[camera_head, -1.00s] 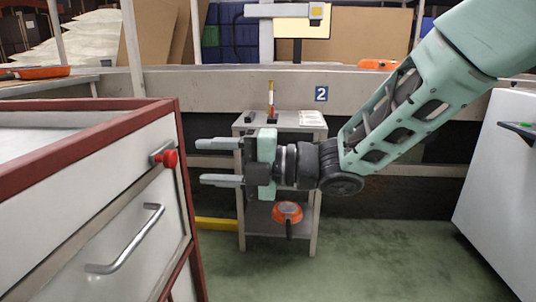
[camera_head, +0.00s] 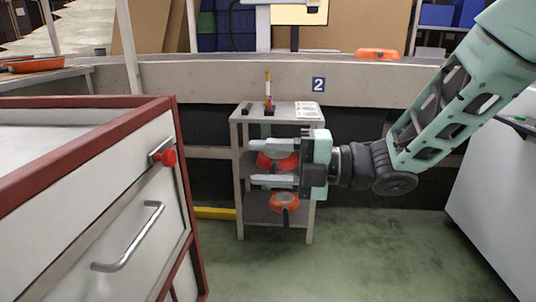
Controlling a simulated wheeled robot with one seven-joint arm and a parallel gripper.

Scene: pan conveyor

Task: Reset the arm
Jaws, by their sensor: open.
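My arm reaches in from the upper right. My gripper (camera_head: 252,163) is open, with its two fingers pointing left and a clear gap between them. It hangs in front of the small grey shelf stand (camera_head: 240,130). An orange pan (camera_head: 278,161) shows behind the fingers, partly hidden by them. I cannot tell how far it is from them. A second orange pan (camera_head: 284,202) is below, at the stand's lower shelf.
A white cabinet with a red frame (camera_head: 90,200) fills the left. A white box-shaped unit (camera_head: 500,180) stands at the right. The conveyor (camera_head: 220,82) runs across the back, with an orange pan (camera_head: 377,54) on it. Green floor is clear in front.

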